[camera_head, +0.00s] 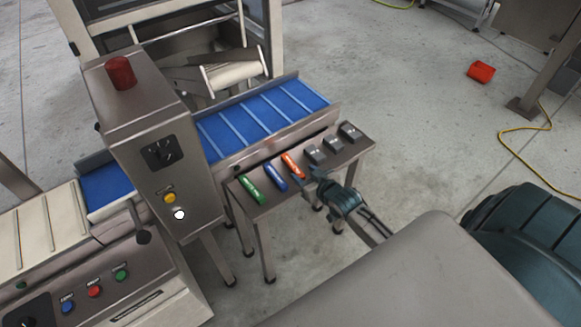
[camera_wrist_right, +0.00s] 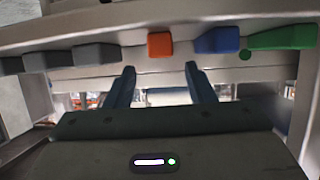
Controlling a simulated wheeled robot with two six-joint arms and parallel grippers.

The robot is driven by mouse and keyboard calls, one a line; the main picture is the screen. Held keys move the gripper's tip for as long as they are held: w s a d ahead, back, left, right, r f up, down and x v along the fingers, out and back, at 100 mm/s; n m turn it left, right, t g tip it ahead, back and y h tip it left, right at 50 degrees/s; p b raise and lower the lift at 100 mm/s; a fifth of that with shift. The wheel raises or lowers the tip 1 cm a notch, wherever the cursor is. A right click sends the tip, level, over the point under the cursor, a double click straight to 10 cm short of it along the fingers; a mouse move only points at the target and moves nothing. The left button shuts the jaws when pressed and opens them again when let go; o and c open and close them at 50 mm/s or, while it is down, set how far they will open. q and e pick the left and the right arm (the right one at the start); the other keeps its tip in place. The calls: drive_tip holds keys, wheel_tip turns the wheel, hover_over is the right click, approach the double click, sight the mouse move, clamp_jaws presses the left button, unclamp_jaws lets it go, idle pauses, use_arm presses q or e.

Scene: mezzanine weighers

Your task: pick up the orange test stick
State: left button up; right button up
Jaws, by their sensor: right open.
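The orange test stick (camera_head: 292,165) lies on a small steel table, between a blue stick (camera_head: 275,177) and a grey block. Its orange end also shows in the right wrist view (camera_wrist_right: 160,45). My right gripper (camera_head: 318,178) is at the table's near edge, close to the near end of the orange stick. In the right wrist view its two fingers (camera_wrist_right: 159,72) are apart with nothing between them, and the orange end appears just beyond the tips, between them. My left gripper is in neither view.
A green stick (camera_head: 252,190) and several grey blocks (camera_head: 350,131) share the steel table (camera_head: 262,210). A blue belt conveyor (camera_head: 262,115) runs behind it. A control post with a red lamp (camera_head: 121,72) stands left. Open floor lies to the right.

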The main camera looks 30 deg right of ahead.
sight(295, 167)
drive_tip(key=shift+w+f, duration=0.2)
drive_tip(key=shift+w, duration=0.3)
drive_tip(key=shift+w+a+f, duration=0.15)
drive_tip(key=shift+w, duration=0.4)
drive_tip(key=x, duration=0.3)
drive_tip(key=shift+w+f+p, duration=0.15)
drive_tip(key=shift+f+p, duration=0.05)
drive_tip(key=shift+p, duration=0.1)
drive_tip(key=shift+w+f, duration=0.25)
drive_tip(key=shift+w, duration=0.2)
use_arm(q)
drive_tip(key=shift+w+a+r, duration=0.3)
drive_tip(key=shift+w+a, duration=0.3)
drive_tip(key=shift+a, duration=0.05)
use_arm(e)
drive_tip(key=shift+s, duration=0.1)
drive_tip(key=shift+c, duration=1.3)
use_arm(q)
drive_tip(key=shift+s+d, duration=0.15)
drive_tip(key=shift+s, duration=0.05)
use_arm(e)
clamp_jaws()
drive_tip(key=shift+r, duration=0.1)
